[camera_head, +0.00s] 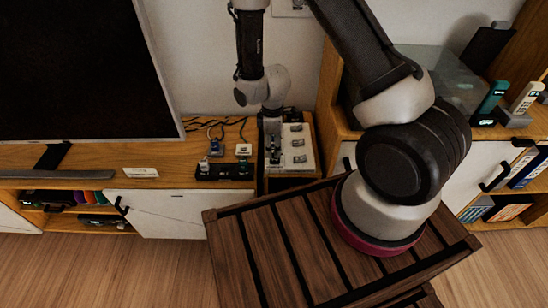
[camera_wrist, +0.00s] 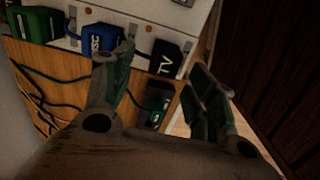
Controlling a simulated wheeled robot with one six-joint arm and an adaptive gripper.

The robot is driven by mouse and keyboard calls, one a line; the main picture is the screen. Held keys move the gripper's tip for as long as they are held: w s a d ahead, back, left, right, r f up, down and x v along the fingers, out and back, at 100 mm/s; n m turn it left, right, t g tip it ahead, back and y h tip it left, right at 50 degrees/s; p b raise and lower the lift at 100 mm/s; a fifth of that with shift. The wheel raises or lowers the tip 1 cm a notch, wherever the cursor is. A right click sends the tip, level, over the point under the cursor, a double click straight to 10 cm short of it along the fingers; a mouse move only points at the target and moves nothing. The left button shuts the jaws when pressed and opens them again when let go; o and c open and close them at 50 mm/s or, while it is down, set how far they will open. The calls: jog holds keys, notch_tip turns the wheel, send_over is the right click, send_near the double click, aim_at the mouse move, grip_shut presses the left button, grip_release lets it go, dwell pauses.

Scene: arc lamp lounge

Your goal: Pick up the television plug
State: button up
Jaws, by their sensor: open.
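The television plug (camera_wrist: 168,58) is a black block marked "TV" in white. In the wrist view it sits at the edge of a white power strip (camera_wrist: 192,22), at the right end of a row of plugs. My gripper (camera_wrist: 162,64) is open, with its fingers on either side of the plug in the picture. I cannot tell whether they touch it. The television plug cannot be made out there.
A blue plug (camera_wrist: 101,40) marked "ISC", partly hidden by a finger, and a green plug (camera_wrist: 36,25) are left of the television plug. A dark box (camera_wrist: 157,104) lies nearer. Cables cross the wood. The television (camera_head: 80,70) stands left; a slatted wooden table (camera_head: 290,240) is in front.

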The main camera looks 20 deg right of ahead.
jog(key=f, duration=0.4)
jog(key=shift+s+d, duration=0.25)
jog(key=shift+s, duration=0.15)
jog(key=shift+f, duration=0.55)
jog(key=c, duration=1.2)
